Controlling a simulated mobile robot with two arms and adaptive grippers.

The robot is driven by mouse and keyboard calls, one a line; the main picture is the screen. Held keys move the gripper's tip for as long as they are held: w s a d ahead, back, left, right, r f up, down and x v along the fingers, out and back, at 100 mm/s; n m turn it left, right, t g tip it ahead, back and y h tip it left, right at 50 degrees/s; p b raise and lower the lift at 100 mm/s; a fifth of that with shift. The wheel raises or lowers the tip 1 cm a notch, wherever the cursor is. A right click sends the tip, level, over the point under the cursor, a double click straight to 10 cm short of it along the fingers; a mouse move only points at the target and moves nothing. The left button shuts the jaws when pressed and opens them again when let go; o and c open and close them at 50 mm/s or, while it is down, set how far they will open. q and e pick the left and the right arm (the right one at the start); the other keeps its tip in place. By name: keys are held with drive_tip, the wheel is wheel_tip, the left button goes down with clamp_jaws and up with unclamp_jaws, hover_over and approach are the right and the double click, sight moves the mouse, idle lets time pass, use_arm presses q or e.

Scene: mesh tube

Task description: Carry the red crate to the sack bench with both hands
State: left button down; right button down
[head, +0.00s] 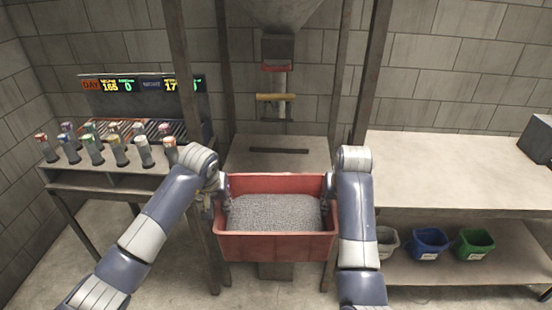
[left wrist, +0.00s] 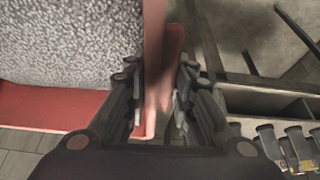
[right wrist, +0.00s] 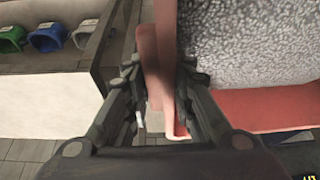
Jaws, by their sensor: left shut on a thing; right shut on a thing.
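The red crate (head: 276,246) is in the middle of the head view, filled with grey granules (head: 275,212). It looks level, in front of the hopper frame. My left gripper (head: 217,198) is shut on its left wall, and the left wrist view shows the fingers on both sides of the red wall (left wrist: 153,90). My right gripper (head: 331,196) is shut on the right wall, and the right wrist view shows the same grip on the red wall (right wrist: 160,85). The crate's underside is hidden. I cannot tell which bench is the sack bench.
A bench (head: 455,172) stands at the right with a mostly clear top and a dark box (head: 538,140) at its end. Blue (head: 429,242) and green (head: 475,243) bins sit on its lower shelf. A rack of several capped tubes (head: 118,150) stands left. Hopper posts (head: 188,80) rise behind the crate.

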use_arm(q)
drive_tip(key=shift+r, duration=0.45)
use_arm(e)
drive_tip(key=shift+r, duration=0.45)
use_arm(q)
drive_tip(key=shift+f, duration=0.15)
use_arm(e)
drive_tip(key=shift+w+f, duration=0.1)
drive_tip(key=shift+f, duration=0.05)
